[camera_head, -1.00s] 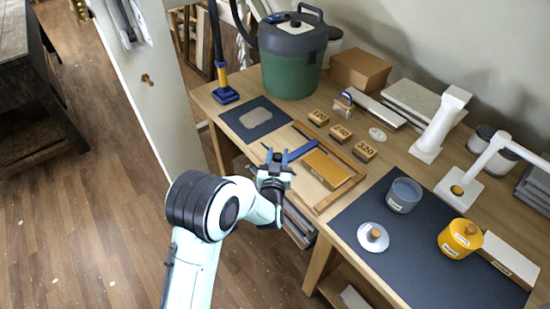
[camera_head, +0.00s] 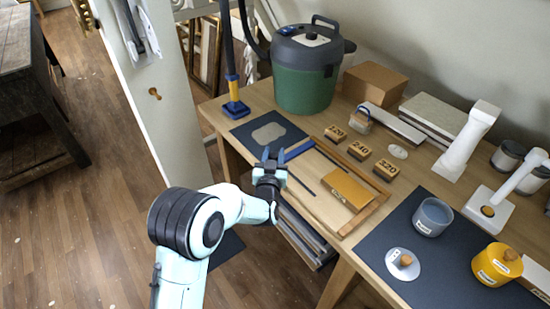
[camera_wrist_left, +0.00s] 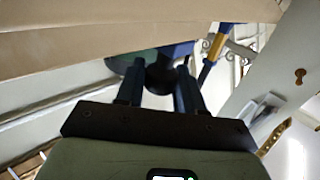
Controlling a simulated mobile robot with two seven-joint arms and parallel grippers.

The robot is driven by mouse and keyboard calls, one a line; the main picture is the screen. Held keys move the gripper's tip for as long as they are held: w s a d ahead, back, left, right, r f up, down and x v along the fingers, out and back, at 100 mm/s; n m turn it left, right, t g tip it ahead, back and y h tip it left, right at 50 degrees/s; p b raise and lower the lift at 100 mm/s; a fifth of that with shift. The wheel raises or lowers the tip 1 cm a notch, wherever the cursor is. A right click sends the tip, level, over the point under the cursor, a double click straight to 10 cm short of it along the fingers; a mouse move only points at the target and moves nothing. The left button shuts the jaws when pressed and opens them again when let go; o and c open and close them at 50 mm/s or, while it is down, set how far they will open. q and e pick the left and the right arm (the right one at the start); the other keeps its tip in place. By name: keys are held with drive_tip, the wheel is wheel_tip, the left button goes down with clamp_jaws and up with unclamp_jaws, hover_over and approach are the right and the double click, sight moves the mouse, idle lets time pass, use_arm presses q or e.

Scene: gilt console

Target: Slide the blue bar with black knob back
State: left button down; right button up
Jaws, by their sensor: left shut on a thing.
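The blue bar (camera_head: 299,150) lies across the far-left end of a wooden frame (camera_head: 366,212) on the workbench. A gap separates it from the orange block (camera_head: 348,188) in the frame. My left gripper (camera_head: 270,160) is at the bar's near-left end, at the bench's front edge. In the left wrist view a dark round knob (camera_wrist_left: 160,77) sits between its two fingers, and the gripper is shut on it. In the head view the gripper hides the knob. My right gripper is not in view.
A dark mat (camera_head: 268,131) lies just beyond the bar. A blue-footed hose nozzle (camera_head: 235,108) and a green vacuum (camera_head: 304,80) stand behind. Blocks marked 220 (camera_head: 335,133), 240 (camera_head: 359,150) and 320 (camera_head: 386,169) sit to the frame's right.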

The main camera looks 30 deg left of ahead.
use_arm(q)
drive_tip(key=shift+a+r, duration=0.15)
drive_tip(key=shift+a, duration=0.1)
drive_tip(key=c, duration=1.1)
unclamp_jaws()
drive_tip(key=o, duration=0.3)
drive_tip(key=shift+w, duration=0.1)
drive_tip(key=v, duration=1.3)
drive_tip(key=shift+b, duration=0.35)
drive_tip(key=shift+d, duration=0.1)
